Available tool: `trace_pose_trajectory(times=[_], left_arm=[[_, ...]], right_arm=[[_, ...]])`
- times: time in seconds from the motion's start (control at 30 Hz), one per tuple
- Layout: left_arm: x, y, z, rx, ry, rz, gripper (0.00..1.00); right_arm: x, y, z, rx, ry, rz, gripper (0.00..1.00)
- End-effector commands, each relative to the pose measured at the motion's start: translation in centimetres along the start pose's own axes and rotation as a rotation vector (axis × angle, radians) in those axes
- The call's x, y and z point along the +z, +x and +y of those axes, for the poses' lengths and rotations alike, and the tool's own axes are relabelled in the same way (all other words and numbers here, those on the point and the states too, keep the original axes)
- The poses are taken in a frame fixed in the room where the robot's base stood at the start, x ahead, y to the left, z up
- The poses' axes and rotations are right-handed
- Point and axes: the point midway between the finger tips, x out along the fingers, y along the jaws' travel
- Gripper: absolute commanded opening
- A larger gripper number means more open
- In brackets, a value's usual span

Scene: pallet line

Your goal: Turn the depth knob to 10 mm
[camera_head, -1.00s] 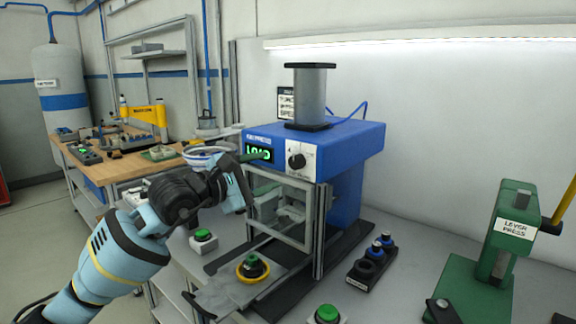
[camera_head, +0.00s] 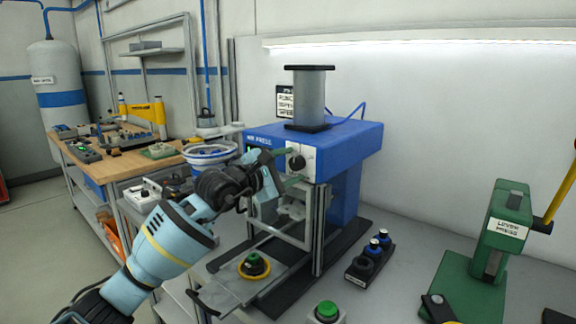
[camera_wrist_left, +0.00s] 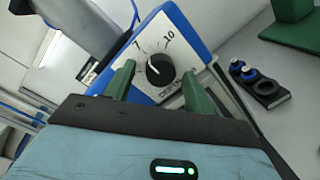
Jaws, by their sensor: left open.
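The blue air press (camera_head: 345,145) stands on the bench with a white dial plate on its front. The black depth knob (camera_head: 297,161) sits on that plate. In the left wrist view the knob (camera_wrist_left: 159,70) shows dark and round, with the numbers 7 and 10 printed around it. I cannot surely tell which mark it points to. My left gripper (camera_head: 289,166) is open in front of the dial. In the wrist view its two green fingers (camera_wrist_left: 157,86) stand apart, one toward each side of the knob, and no grip on it shows.
Another green button (camera_head: 326,312) is at the front. A dark block with blue-topped pieces (camera_head: 370,255) and the green lever press (camera_head: 495,235) stand right.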

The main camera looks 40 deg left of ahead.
Motion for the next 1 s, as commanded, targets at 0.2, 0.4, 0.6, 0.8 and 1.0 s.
trace_pose_trajectory(times=[0.2,0.4,0.6,0.8,1.0], left_arm=[[-0.01,0.0,-0.03,0.0,0.0,0.0,0.51],[-0.01,-0.02,-0.01,0.0,0.0,0.0,0.25],[-0.01,-0.03,-0.02,0.0,0.001,0.0,0.1],[-0.04,-0.02,-0.04,-0.003,0.033,0.002,0.1],[-0.06,-0.01,-0.03,-0.012,0.134,0.008,0.1]], right_arm=[[0.23,-0.06,-0.02,0.0,0.0,-0.004,0.36],[0.14,-0.02,0.0,0.0,0.0,-0.003,0.36],[-0.24,0.17,0.06,0.001,-0.001,0.005,0.36],[-0.51,0.37,0.11,0.001,-0.002,0.011,0.36],[-0.06,0.54,0.08,0.0,-0.001,0.004,0.36]])
